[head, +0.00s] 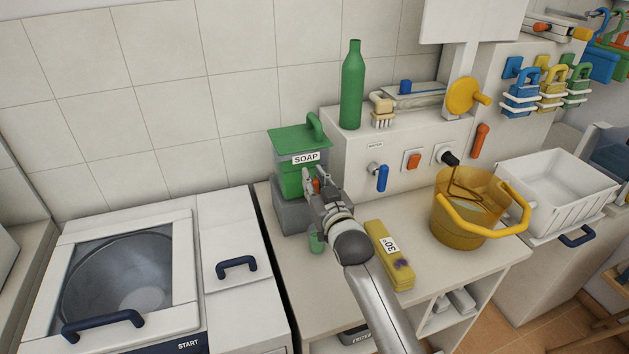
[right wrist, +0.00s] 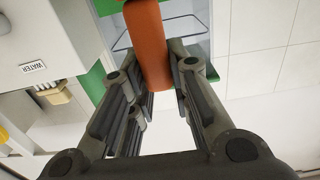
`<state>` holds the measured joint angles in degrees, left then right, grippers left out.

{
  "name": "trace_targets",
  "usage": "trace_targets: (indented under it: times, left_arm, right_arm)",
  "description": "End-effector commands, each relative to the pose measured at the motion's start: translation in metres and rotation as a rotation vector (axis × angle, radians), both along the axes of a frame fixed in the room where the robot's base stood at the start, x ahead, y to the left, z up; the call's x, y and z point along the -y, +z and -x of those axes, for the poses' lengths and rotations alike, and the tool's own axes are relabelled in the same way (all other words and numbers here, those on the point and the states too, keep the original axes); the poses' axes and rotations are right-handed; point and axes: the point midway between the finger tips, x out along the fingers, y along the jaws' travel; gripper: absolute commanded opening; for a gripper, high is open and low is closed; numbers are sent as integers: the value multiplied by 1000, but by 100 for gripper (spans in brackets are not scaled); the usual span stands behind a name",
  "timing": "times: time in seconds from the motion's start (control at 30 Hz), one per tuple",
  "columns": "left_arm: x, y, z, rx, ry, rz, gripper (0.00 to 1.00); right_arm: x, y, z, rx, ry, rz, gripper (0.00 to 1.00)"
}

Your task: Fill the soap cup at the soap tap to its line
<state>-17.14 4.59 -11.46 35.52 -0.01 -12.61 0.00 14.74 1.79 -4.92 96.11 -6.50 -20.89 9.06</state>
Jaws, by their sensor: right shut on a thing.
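The soap tank (head: 299,162), green with a lid and a SOAP label, stands on a grey base at the back left of the counter. My right gripper (head: 318,188) is at its front, shut on the orange tap lever. In the right wrist view the orange lever (right wrist: 148,45) runs between the fingers. A small green see-through cup (head: 317,243), likely the soap cup, stands on the counter below the gripper. Its line and fill level are too small to tell. The tap's spout is hidden behind the gripper. My left gripper is not in view.
A yellow folded cloth marked 30° (head: 389,253) lies right of my arm. A yellow bucket (head: 460,225) and a white basket (head: 560,190) stand further right. A green bottle (head: 351,85) stands on the ledge. A washer (head: 180,285) is at left.

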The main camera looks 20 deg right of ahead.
Motion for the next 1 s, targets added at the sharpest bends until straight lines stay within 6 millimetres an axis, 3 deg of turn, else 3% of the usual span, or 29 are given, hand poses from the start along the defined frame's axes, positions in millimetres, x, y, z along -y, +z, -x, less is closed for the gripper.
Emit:
trace_targets:
  times: [0.37,0.63,0.67,0.8,1.0]
  left_arm:
    - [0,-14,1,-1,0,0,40]
    - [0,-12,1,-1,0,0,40]
    - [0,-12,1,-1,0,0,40]
    - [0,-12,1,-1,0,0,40]
    - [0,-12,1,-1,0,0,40]
  right_arm:
    - [0,-4,4,55,-1,-3,0]
    - [0,-1,5,62,-1,-2,0]
    - [0,-1,5,62,-1,-2,21]
    - [0,-1,4,62,-1,-2,39]
    - [0,-1,4,62,-1,-2,41]
